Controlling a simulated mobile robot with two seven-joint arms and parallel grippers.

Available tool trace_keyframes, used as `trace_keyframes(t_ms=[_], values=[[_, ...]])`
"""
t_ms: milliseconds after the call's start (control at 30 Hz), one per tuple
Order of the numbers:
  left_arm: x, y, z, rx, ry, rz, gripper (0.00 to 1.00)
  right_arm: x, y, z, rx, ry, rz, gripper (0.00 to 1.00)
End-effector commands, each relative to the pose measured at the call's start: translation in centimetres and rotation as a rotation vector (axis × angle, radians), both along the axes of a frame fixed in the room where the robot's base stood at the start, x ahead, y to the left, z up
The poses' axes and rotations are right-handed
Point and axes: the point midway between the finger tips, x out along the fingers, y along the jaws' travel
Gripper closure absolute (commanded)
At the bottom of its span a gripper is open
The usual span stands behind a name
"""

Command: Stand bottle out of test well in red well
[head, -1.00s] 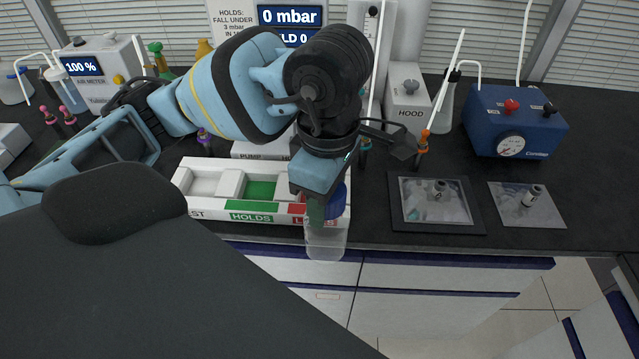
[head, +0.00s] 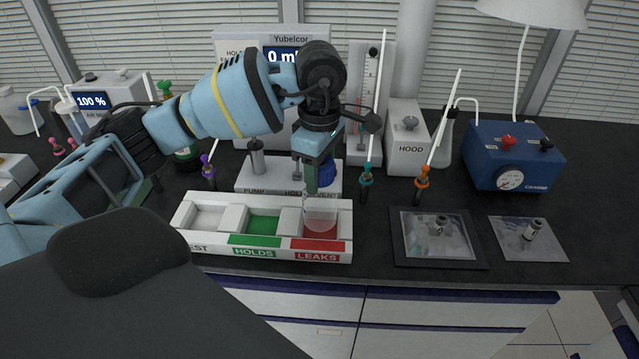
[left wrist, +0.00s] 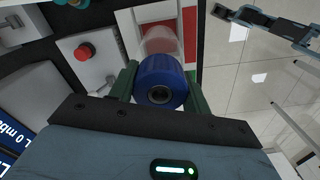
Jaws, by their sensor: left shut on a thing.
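The bottle (head: 320,211) is clear with a blue cap and hangs upright in my left gripper (head: 319,182). My left gripper is shut on the blue cap. The bottle is over the red well (head: 329,235), marked LEAKS, of the white tray (head: 190,240); I cannot tell whether its base touches the floor. In the left wrist view the blue cap (left wrist: 160,80) is between the green fingers, with the clear body reaching over red. The test well (head: 206,216) at the tray's left looks empty. A dark jointed part, perhaps my right gripper (left wrist: 250,16), shows at the upper right of the left wrist view.
Behind the tray stand the pump base (head: 262,176) and a display. Coloured-topped tubes (head: 366,180) stand right of it. The counter's front edge runs just before the tray.

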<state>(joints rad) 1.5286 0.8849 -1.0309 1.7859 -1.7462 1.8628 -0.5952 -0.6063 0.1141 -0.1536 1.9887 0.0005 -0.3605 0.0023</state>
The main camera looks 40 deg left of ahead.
Motion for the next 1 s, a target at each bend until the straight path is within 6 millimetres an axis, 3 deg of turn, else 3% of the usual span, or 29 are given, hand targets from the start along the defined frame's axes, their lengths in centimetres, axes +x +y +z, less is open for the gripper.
trace_keyframes(t_ms=[167,400,767,800,933,1000], values=[[0.0,0.0,-0.8,0.000,-0.001,0.001,0.95,0.2,0.0,0.2,0.000,-0.006,0.000,0.59],[0.0,0.0,-3.4,-0.001,-0.002,0.001,0.95,0.6,0.0,0.7,0.000,-0.015,-0.001,0.59],[0.0,0.0,-3.9,-0.001,0.000,0.001,0.95,0.3,0.0,0.4,-0.001,-0.009,-0.001,0.59],[-0.1,0.0,-3.9,-0.001,0.000,0.001,0.50,0.4,0.0,0.4,-0.001,-0.009,-0.001,0.59],[-0.1,0.0,-3.8,-0.001,0.000,0.001,0.33,0.4,0.0,0.4,-0.001,-0.009,-0.001,0.59],[-0.1,0.0,-3.8,-0.001,0.000,0.001,0.30,0.3,0.0,0.4,-0.001,-0.009,-0.001,0.59]])
